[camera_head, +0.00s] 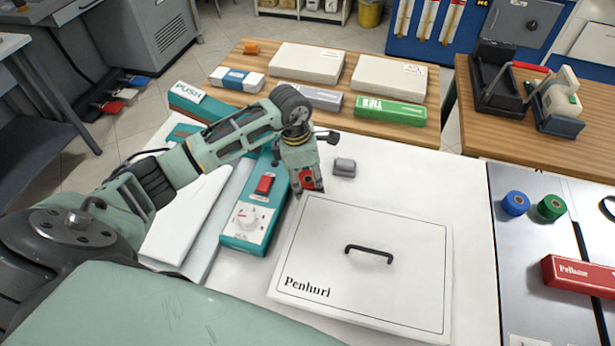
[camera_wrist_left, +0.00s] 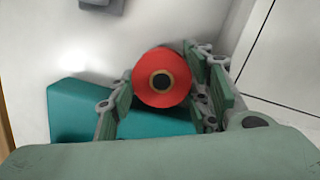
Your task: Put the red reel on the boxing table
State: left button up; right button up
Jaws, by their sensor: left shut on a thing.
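My left gripper (camera_head: 306,184) is shut on the red reel (camera_wrist_left: 160,60), which shows end-on with its dark hole between the two fingers in the left wrist view. In the head view the gripper points down over the white table (camera_head: 420,185), and only a little red shows at its fingertips. It is between the teal device with a dial (camera_head: 240,240) and the flat white panel marked Penhuri (camera_head: 370,290). A wooden table (camera_head: 335,110) with several boxes stands behind. Which table is the boxing table is not labelled. My right gripper is not in view.
A small grey block (camera_head: 344,167) lies beyond the panel. A blue reel (camera_head: 515,203) and a green reel (camera_head: 551,207) stand on the grey surface at right, near a red box (camera_head: 580,275). A dark tape dispenser (camera_head: 500,85) stands on another wooden table.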

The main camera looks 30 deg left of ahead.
pick_arm(q)
jog(key=shift+f, duration=0.45)
jog(key=shift+f, duration=0.1)
jog(key=shift+f, duration=0.15)
jog(key=o, duration=1.3)
jog(key=shift+r, duration=0.2)
